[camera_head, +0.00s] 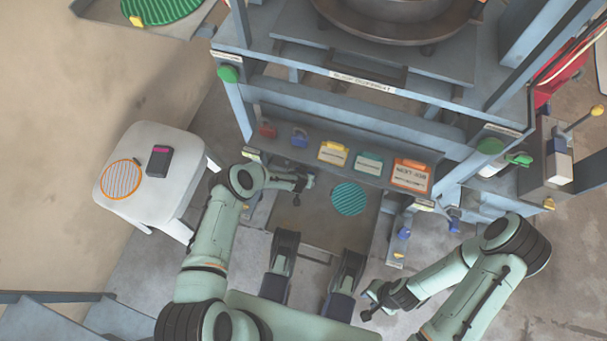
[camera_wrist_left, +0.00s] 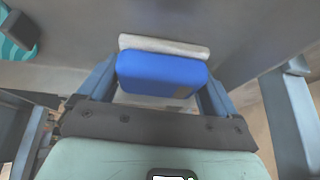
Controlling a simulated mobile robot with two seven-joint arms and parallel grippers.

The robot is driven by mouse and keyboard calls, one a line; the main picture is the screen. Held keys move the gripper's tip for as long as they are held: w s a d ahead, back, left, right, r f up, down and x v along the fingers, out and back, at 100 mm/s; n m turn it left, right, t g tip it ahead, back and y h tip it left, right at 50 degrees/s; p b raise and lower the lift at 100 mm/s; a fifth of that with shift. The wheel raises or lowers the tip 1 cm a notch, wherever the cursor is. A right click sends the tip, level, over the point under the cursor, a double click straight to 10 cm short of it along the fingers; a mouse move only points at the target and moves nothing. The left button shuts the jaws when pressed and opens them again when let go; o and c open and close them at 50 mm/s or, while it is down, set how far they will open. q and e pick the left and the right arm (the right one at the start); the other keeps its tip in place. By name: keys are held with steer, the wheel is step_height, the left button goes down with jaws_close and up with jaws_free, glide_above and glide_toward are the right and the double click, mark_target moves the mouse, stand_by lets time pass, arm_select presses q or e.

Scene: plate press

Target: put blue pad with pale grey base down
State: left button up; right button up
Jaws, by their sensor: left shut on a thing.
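The blue pad (camera_wrist_left: 162,74) is between the fingers of my left gripper (camera_head: 304,182) in the left wrist view. Its pale grey base (camera_wrist_left: 165,46) shows as a strip along the pad's far edge. The left gripper is shut on the pad. In the head view this gripper is over the grey lower platform of the press, left of a teal striped disc (camera_head: 350,198); the pad is too small to make out there. Whether the base touches a surface is unclear. My right gripper (camera_head: 368,301) is empty and looks open, low at the right of the platform.
A white stool (camera_head: 133,203) at left bears an orange-rimmed striped disc (camera_head: 120,179) and a dark device (camera_head: 158,161). Red (camera_head: 267,131) and blue (camera_head: 299,138) locks and several coloured tags sit on the press ledge. Bare platform (camera_head: 312,222) lies in front of the left gripper.

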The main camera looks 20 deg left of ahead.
arm_select(q)
steer(key=shift+s+f, duration=0.25)
steer(key=shift+f, duration=0.4)
steer(key=o, duration=0.9)
steer(key=shift+s+a+f, duration=0.1)
steer(key=shift+c, duration=0.2)
arm_select(e)
steer(key=shift+s, duration=0.1)
arm_select(q)
steer(key=shift+r, duration=0.5)
steer(key=p+v, duration=0.6)
steer(key=v, duration=0.6)
steer(key=shift+w+r, duration=0.3)
arm_select(e)
steer(key=w+a+r+t, duration=0.1)
steer(key=w+r+t, duration=0.3)
steer(key=w+r, duration=0.4)
steer(key=w, duration=0.3)
steer(key=shift+w+a+r+n, duration=0.15)
steer(key=shift+w+a+n, duration=0.1)
steer(key=shift+w+n, duration=0.15)
